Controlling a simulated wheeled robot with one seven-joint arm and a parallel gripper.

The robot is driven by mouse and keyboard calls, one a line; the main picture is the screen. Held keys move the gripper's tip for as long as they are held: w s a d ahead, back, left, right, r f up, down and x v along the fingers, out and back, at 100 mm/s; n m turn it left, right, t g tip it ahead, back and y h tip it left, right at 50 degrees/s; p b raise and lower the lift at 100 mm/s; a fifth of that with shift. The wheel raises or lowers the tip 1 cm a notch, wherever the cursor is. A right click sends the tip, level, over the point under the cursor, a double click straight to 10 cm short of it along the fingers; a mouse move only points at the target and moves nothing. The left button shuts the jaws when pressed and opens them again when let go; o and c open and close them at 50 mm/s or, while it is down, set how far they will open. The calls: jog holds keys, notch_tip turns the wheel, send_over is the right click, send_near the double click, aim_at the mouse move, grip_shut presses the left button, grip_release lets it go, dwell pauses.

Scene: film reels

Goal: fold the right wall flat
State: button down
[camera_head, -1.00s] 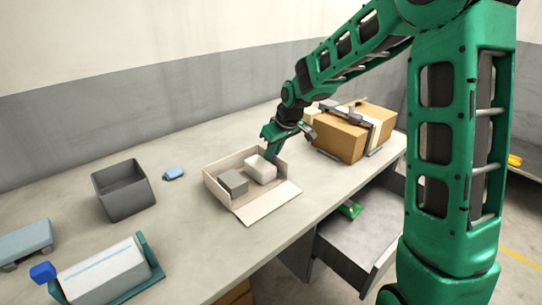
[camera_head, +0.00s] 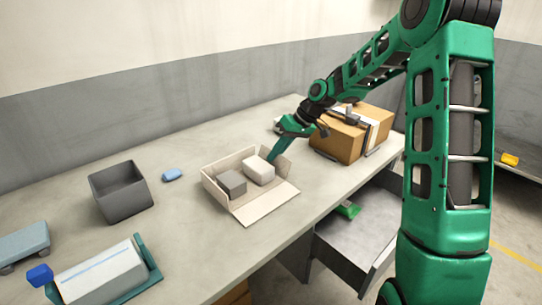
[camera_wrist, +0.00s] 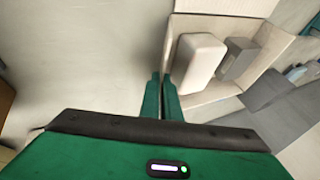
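A shallow beige carton (camera_head: 213,190) lies on the table, also in the wrist view (camera_wrist: 225,8). Its front wall (camera_head: 268,207) lies folded down flat on the table. The right wall (camera_head: 284,162) is at the carton's right end, partly hidden behind my finger; it seems to lean outward, but its exact angle is unclear. It shows narrowly in the wrist view (camera_wrist: 171,50). My gripper (camera_head: 272,158) points down at this end, between the white block and the right wall. Its fingers (camera_wrist: 161,80) are close together with nothing visible held. Whether they touch the wall is unclear.
The carton holds a white block (camera_head: 258,170) and a grey block (camera_head: 232,183). A grey bin (camera_head: 121,192) and a blue item (camera_head: 172,175) are left. A brown taped box (camera_head: 340,138) stands right. An open drawer (camera_head: 345,240) is below the table's front edge.

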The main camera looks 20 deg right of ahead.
jog(key=shift+w+d+f+m+g+y, duration=0.2)
jog(key=shift+d+f+g+y, duration=0.2)
jog(key=shift+y, duration=0.6)
jog(key=shift+w+d+f+m+g+y, duration=0.25)
jog(key=shift+d+y, duration=0.2)
jog(key=shift+y, duration=0.55)
jog(key=c, duration=2.3)
grip_release()
jog(key=shift+d, duration=0.1)
jog(key=v, duration=1)
jog(key=shift+d+r, duration=0.15)
jog(key=shift+d, duration=0.2)
